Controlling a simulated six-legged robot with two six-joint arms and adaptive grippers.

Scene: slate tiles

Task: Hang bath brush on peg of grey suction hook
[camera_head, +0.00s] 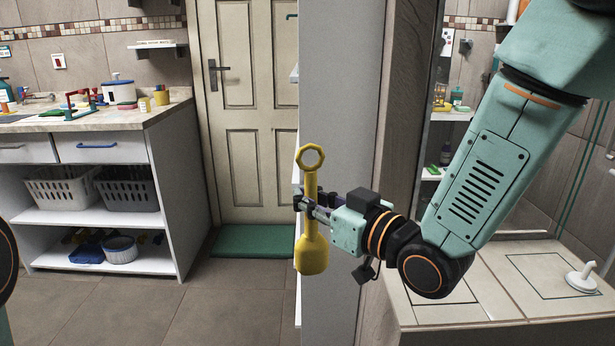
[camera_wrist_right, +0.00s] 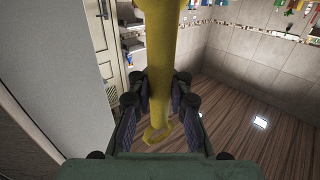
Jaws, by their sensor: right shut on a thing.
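The yellow bath brush (camera_head: 312,255) is upright in the head view, with its ring at the top and its wide head at the bottom. My right gripper (camera_head: 306,203) is shut around its handle, just in front of the edge of a grey wall. In the right wrist view the brush (camera_wrist_right: 162,50) runs between the two fingers of my right gripper (camera_wrist_right: 160,100), with its ring showing below them. My left gripper is out of view.
A grey wall (camera_head: 340,80) stands close by the brush. A white disc-based item with a short stem (camera_head: 582,279) sits on a tiled ledge (camera_head: 480,312) at right. A counter (camera_head: 95,122) with baskets below stands at left. A green mat (camera_head: 252,241) lies before the door (camera_head: 245,120).

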